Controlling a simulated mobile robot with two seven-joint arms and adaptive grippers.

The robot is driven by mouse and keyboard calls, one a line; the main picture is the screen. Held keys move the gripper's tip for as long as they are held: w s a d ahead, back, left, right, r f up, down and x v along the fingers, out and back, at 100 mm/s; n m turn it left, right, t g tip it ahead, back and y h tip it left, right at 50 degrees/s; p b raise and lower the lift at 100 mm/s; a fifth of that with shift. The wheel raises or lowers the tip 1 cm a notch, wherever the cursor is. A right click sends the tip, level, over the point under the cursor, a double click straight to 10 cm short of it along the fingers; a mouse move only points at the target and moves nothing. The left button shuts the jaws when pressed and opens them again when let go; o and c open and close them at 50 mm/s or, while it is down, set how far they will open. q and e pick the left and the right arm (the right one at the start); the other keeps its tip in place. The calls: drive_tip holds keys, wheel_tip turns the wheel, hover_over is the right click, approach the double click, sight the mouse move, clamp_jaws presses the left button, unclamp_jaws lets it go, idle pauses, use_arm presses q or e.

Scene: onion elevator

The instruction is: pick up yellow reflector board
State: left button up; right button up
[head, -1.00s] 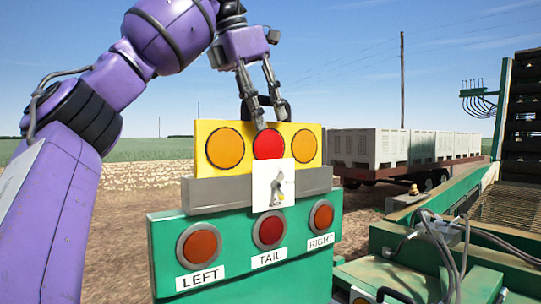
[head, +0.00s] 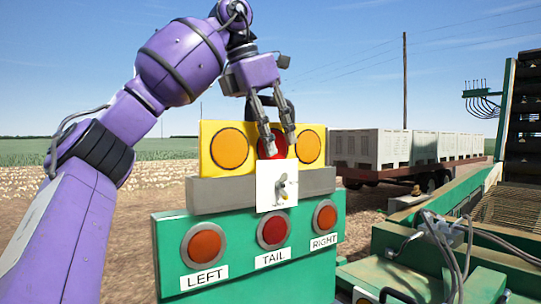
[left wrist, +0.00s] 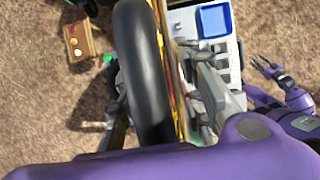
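The yellow reflector board (head: 208,150) stands upright on a grey bar, with a red round reflector (head: 280,150) between two orange ones. My left gripper (head: 281,150) is above it, fingers pointing down, overlapping its middle and the red reflector. In the left wrist view the board shows edge-on as a thin yellow line (left wrist: 176,80). The fingers of my left gripper (left wrist: 160,115) stand apart, one on each side of the board and a thick black rounded part. Contact with the board cannot be told. My right gripper (left wrist: 268,68) shows small at the right, fingers apart and empty.
Below the grey bar (head: 225,190) is a green panel (head: 172,225) with round lights labelled LEFT, TAIL and RIGHT. A white card (head: 268,187) hangs in front of the bar. Green machinery (head: 410,245) with cables stands at the right; white crates (head: 380,146) sit on a trailer behind.

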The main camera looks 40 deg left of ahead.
use_arm(q)
drive_tip(key=shift+c, duration=0.3)
clamp_jaws()
drive_tip(key=shift+r, duration=0.2)
drive_tip(key=shift+r, duration=4.85)
